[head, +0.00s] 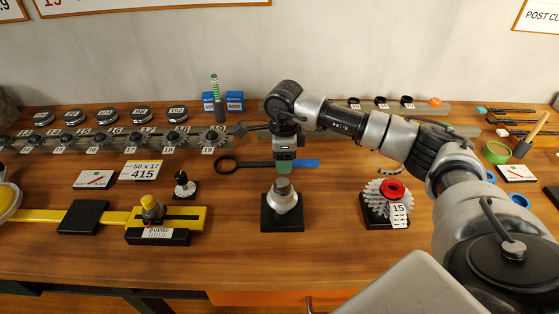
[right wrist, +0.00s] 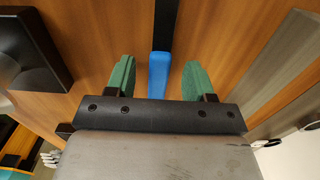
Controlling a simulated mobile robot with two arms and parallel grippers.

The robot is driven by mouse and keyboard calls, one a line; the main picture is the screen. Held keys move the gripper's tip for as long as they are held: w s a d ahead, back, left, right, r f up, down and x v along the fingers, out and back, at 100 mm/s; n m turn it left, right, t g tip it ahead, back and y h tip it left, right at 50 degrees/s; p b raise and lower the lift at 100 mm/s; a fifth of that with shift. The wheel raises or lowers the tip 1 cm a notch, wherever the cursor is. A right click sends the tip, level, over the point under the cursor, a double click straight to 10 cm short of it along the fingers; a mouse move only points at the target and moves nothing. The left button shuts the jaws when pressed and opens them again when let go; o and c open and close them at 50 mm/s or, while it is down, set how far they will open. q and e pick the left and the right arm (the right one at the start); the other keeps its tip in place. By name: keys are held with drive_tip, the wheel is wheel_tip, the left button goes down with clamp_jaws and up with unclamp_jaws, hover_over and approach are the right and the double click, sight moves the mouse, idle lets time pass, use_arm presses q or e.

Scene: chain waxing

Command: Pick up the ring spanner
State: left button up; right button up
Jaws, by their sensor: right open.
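The ring spanner lies flat on the wooden bench, with its black ring end (head: 226,164) to the left and its blue handle (head: 306,163) to the right in the head view. Neither finger visibly touches the spanner. I cannot tell the exact height. My left gripper is out of view.
A silver piece on a black stand (head: 282,205) is close in front of the right gripper. A gear with a red centre (head: 393,190) stands to the right, and a small black-knobbed piece (head: 184,184) to the left.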

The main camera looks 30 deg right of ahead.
drive_tip(key=shift+f, duration=0.1)
clamp_jaws()
idle(0.3)
